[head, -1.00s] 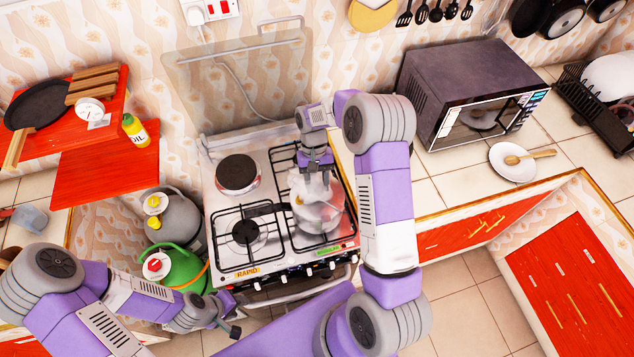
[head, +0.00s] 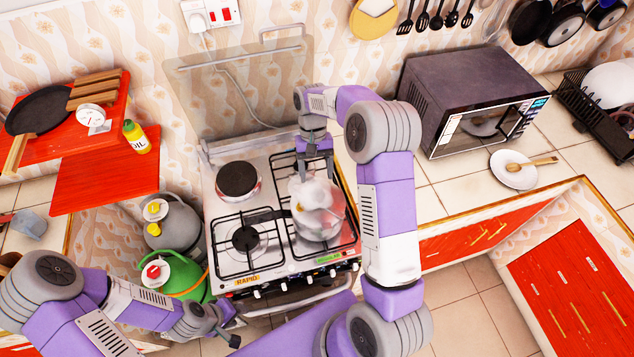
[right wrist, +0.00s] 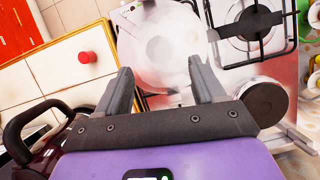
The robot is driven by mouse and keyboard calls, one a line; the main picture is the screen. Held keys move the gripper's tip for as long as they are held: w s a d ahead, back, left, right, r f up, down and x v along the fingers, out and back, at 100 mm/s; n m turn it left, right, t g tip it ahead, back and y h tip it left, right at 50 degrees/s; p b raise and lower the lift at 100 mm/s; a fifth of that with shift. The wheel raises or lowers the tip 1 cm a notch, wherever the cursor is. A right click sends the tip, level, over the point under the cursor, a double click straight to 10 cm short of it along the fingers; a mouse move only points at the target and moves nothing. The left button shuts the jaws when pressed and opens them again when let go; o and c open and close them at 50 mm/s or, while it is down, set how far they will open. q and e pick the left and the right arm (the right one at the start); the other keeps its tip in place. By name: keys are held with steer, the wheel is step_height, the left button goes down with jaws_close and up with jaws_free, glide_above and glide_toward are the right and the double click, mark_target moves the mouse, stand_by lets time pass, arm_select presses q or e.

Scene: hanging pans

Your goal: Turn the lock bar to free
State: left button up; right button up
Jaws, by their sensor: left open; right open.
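A shiny, pale pot (head: 318,222) stands on the front right burner of the stove, its top hazy and whitish. In the right wrist view the pale rounded top (right wrist: 165,45) lies just beyond and between my fingers. I cannot make out a lock bar in either view. My right gripper (head: 317,172) points down over the back side of the pot, open, with nothing between its fingers; whether it touches the pot is unclear. It also shows in the right wrist view (right wrist: 158,85). My left gripper (head: 232,330) is open and empty, low in front of the stove.
The stove (head: 240,285) has a raised glass cover (head: 240,85) behind it. Gas bottles (head: 172,225) stand left of it. A microwave (head: 470,95) and a plate with a spoon (head: 513,170) are on the right counter. In the wrist view, a red knob (right wrist: 87,57) and a black handle (right wrist: 30,120) show.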

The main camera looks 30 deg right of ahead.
mark_target(306, 188)
steer(key=shift+w+d+r, duration=0.1)
steer(key=shift+w+r, duration=0.05)
steer(key=shift+r, duration=0.3)
steer(key=shift+w+m, duration=0.2)
steer(key=shift+m, duration=0.2)
steer(key=c, duration=0.4)
steer(key=w+m, duration=0.1)
steer(key=m, duration=0.1)
steer(key=w+d+m+t+y+p, duration=0.1)
steer(key=m, duration=0.1)
steer(key=w+d+m+t+y, duration=0.1)
steer(key=w+m, duration=0.1)
steer(key=m, duration=0.1)
steer(key=shift+w+d+r+p, duration=0.1)
steer(key=shift+d+r+p, duration=0.15)
steer(key=shift+p, duration=0.1)
jaws_close()
steer(key=shift+w+a+f+m+t+b, duration=0.15)
steer(key=shift+f+m+t+b, duration=0.15)
steer(key=shift+f+m+b, duration=0.35)
arm_select(q)
step_height(306, 188, down, 7)
steer(key=b, duration=0.7)
steer(key=shift+w, duration=0.4)
arm_select(e)
steer(key=x, duration=0.8)
steer(key=shift+a+f, duration=0.25)
steer(key=shift+f, duration=0.05)
arm_select(q)
steer(key=shift+d, duration=0.1)
